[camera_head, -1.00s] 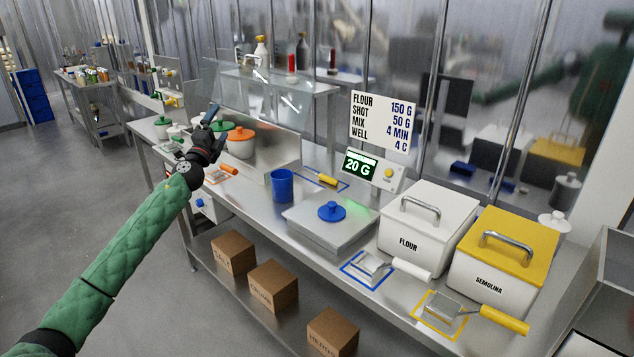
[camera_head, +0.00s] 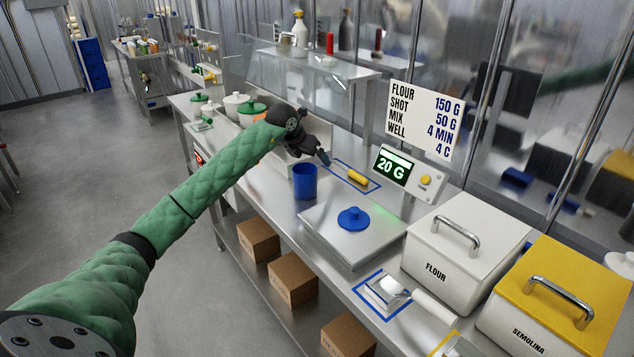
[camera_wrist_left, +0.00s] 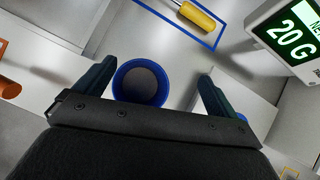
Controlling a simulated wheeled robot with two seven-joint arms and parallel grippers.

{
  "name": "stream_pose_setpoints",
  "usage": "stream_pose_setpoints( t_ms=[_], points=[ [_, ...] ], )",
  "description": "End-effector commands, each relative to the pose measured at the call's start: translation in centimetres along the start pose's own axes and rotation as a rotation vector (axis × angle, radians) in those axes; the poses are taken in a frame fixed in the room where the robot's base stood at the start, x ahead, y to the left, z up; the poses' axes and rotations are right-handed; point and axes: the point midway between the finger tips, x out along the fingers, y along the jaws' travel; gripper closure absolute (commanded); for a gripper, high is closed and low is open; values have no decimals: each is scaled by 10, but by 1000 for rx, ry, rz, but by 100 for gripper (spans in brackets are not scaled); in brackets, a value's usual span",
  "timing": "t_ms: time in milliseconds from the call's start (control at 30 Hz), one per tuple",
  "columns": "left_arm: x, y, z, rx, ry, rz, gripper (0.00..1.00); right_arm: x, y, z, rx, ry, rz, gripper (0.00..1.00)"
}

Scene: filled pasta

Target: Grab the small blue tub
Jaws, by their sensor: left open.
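The small blue tub (camera_head: 304,182) stands upright on the steel bench, left of the scale. In the left wrist view the tub (camera_wrist_left: 140,84) shows its round rim and dark inside, between the two fingers and nearer the left one. My left gripper (camera_head: 324,158) is at the tub's upper right in the head view, above the bench. Its fingers are open in the left wrist view (camera_wrist_left: 152,88), with nothing held. I cannot tell the exact height gap between the fingers and the rim. My right gripper is not in view.
The display (camera_head: 392,168) reads 20 G. The flour bin (camera_head: 446,240) stands further right.

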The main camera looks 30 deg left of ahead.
Motion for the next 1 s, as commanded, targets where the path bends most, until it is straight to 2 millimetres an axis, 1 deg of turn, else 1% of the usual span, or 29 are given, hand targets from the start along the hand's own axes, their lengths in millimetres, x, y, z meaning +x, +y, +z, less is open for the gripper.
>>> stream_pose_setpoints(
  t_ms=[33,100,200,300,433,700,833,1000],
  points=[
    [0,7,-10,-5,50,37,4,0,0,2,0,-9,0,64],
    [-2,14,-21,-14,110,71,4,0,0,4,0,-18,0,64],
    [-4,17,-33,-27,175,90,4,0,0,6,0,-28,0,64],
    [-5,18,-40,-38,210,98,4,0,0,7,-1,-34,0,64],
    [-1,18,-41,-50,214,99,4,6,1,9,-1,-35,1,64],
    [19,19,-46,-49,213,97,4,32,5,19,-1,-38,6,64],
    [23,20,-46,-49,213,97,4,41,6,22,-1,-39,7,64],
    [32,19,-47,-50,211,96,4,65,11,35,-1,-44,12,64]
  ],
)
